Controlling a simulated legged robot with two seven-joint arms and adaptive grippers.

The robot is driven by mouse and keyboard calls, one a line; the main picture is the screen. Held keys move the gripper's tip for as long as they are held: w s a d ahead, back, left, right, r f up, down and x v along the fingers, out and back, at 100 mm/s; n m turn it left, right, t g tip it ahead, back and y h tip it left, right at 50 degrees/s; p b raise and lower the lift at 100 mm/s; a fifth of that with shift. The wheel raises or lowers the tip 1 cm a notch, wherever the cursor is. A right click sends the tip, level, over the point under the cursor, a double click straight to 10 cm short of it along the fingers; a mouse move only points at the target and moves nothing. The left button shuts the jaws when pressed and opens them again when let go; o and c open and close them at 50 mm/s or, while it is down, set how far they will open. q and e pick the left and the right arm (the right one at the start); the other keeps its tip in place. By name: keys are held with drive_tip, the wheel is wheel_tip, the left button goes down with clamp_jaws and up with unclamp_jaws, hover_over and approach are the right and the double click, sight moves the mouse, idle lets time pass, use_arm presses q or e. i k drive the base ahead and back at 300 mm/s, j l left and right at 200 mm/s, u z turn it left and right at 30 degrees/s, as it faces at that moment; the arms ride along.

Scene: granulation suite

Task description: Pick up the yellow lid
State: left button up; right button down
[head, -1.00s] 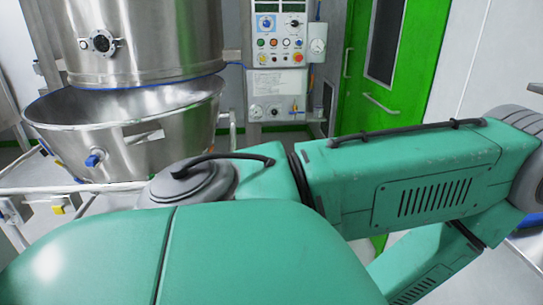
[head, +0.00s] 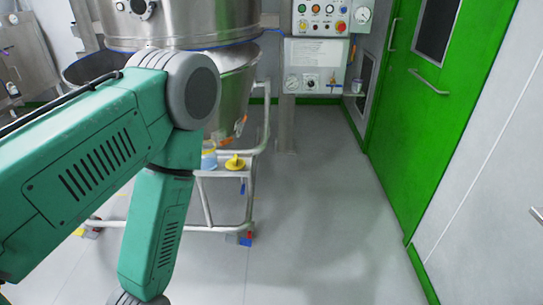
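The yellow lid (head: 235,162) is a small round piece with a raised knob. It lies on a small metal shelf (head: 222,172) at the side of the wheeled frame under the steel vessel. A translucent bluish container (head: 209,156) stands just left of it. My green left arm comes in from the left and bends downward in front of the vessel. Its gripper is out of the picture below. My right gripper is not in view.
The steel vessel (head: 232,92) stands on a tubular wheeled trolley (head: 250,190). A control panel (head: 316,65) is on the back wall. A green door (head: 432,85) is at the right. The grey floor (head: 330,230) between trolley and door is clear.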

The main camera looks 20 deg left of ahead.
sight(235, 164)
drive_tip(key=u, duration=0.95)
